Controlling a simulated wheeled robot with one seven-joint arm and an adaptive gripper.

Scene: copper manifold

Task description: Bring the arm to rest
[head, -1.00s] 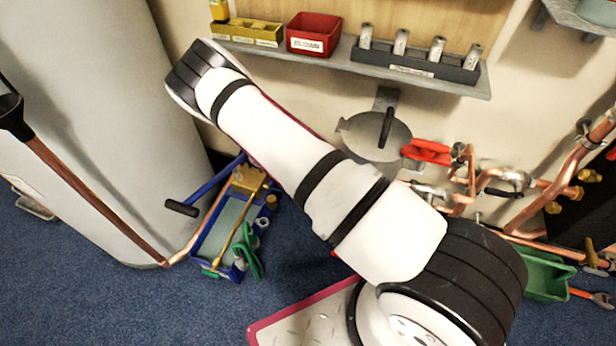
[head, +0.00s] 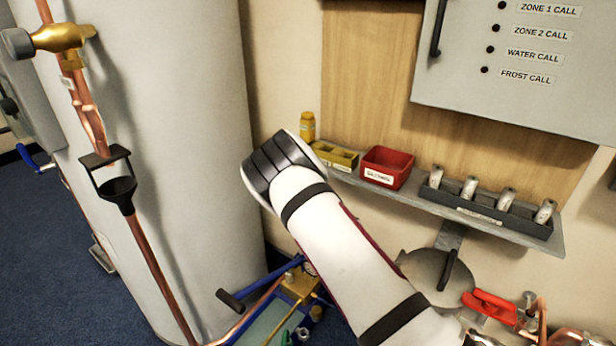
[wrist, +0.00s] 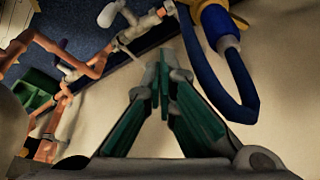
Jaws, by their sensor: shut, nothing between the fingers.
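My gripper (wrist: 162,90) shows in the wrist view with its green-sided fingers drawn together at the tips and nothing between them. It points toward a cream wall (wrist: 120,95), and a dark blue looped hose or cable (wrist: 240,90) hangs to the right of the fingertips. In the head view my white arm with black bands rises from the bottom and bends at a dark joint in front of the wall. The gripper itself is hidden in the head view.
A shelf (head: 470,228) holds a red bin (head: 387,168), a yellow tray (head: 335,157) and a rack of grey cylinders (head: 485,212). A grey panel (head: 560,80) is above. A large cylinder (head: 190,120) and copper pipe (head: 160,270) stand left. Pipework (wrist: 75,75) shows in the wrist view.

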